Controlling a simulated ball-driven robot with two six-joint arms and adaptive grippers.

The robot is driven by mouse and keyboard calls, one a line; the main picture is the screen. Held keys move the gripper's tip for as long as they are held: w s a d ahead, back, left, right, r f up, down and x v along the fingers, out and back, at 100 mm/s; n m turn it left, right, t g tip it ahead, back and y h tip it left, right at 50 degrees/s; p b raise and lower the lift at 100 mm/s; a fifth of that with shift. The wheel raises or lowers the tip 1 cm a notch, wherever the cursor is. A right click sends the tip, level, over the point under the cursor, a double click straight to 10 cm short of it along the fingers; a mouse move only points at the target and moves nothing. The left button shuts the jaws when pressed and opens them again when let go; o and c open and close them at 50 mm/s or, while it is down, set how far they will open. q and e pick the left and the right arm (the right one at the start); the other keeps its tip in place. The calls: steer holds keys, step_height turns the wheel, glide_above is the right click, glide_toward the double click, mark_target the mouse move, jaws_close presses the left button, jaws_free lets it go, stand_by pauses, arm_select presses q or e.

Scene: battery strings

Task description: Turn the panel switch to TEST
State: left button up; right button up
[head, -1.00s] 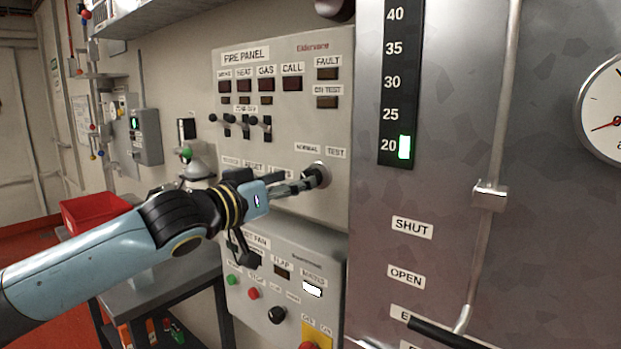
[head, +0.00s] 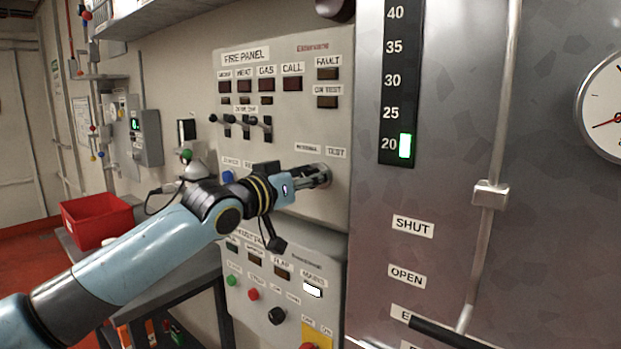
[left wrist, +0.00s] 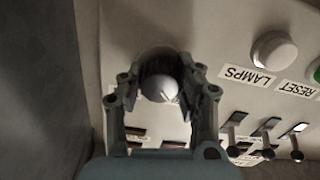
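The panel switch (head: 322,172) is a round knob low on the right of the fire panel (head: 285,130), under the NORMAL label (head: 307,148) and the TEST label (head: 337,153). My left gripper (head: 312,177) is at the knob and partly hides it. In the left wrist view, which is upside down to the panel, the grey knob face (left wrist: 160,88) lies between the two spread fingers (left wrist: 163,88). A light pointer mark on it slants to the lower right, which fits the NORMAL side. Firm contact cannot be made out. My right gripper is not in view.
Toggle switches (head: 240,122) sit left of the knob, and a lower panel (head: 285,275) with buttons hangs below it. A metal cabinet (head: 450,200) with a vertical rod stands close on the right. A red bin (head: 97,218) is at the left.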

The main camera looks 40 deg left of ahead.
arm_select(q)
jaws_close()
steer(key=shift+m, duration=0.4)
steer(key=shift+f+m+b, duration=0.1)
steer(key=shift+m+b, duration=0.35)
steer(key=shift+m, duration=0.15)
steer(key=m+b, duration=0.2)
steer(key=m, duration=0.3)
steer(key=m+b, duration=0.2)
steer(key=m, duration=0.4)
steer(key=shift+f+m, duration=0.1)
steer(key=shift+m, duration=0.2)
steer(key=m+b, duration=0.1)
steer(key=m, duration=0.3)
steer(key=shift+m+b, duration=0.3)
